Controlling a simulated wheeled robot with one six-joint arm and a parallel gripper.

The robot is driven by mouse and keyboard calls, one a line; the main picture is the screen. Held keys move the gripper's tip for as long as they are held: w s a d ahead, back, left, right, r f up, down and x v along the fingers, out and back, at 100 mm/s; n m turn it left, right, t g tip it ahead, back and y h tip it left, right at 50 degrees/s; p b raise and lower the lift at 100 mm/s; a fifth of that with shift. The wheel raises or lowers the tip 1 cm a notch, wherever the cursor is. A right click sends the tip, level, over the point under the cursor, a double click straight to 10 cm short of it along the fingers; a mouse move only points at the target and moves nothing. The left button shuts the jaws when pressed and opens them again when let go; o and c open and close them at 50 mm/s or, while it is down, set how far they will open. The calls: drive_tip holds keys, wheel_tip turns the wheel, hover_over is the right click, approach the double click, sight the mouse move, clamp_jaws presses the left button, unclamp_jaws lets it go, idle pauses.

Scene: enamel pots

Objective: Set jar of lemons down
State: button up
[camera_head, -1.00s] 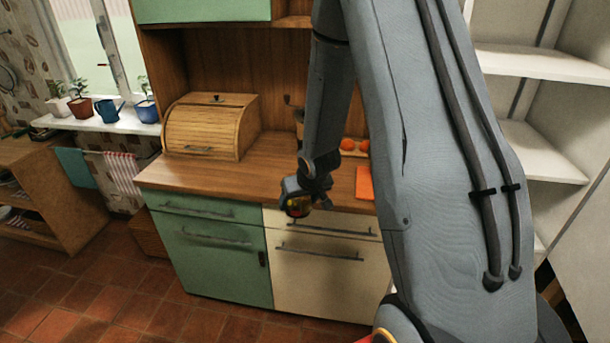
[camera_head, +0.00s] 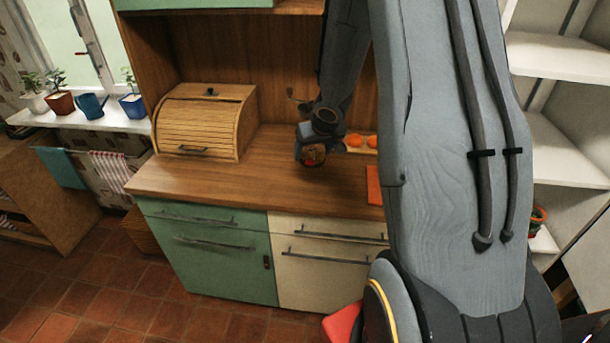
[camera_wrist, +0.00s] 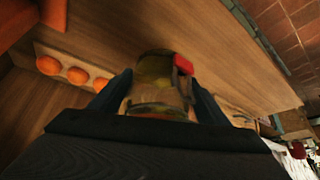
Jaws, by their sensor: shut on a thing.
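The jar of lemons (camera_wrist: 155,85) is between the two fingers of my gripper (camera_wrist: 158,98) in the wrist view. It is glass with yellowish contents and a red patch at one side. In the head view my gripper (camera_head: 312,150) is over the wooden worktop (camera_head: 240,185), and only a small reddish-brown part of the jar (camera_head: 313,157) shows below it. My gripper is shut on the jar. I cannot tell whether the jar touches the worktop.
Orange round fruits (camera_head: 355,140) sit on a pale board behind and right of my gripper. An orange-red flat item (camera_head: 374,185) lies to the right. A wooden bread box (camera_head: 205,122) stands to the left. The worktop between box and gripper is clear.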

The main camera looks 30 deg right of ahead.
drive_tip(key=shift+w+f, duration=0.15)
drive_tip(key=shift+w, duration=0.1)
drive_tip(key=shift+f+b, duration=0.35)
drive_tip(key=shift+b, duration=0.2)
wheel_tip(320, 180, down, 9)
drive_tip(key=b, duration=0.7)
drive_tip(key=shift+r, duration=0.1)
drive_tip(key=o, duration=2)
drive_tip(key=shift+s+f, duration=0.1)
drive_tip(key=shift+f, duration=0.1)
drive_tip(key=shift+r, duration=0.15)
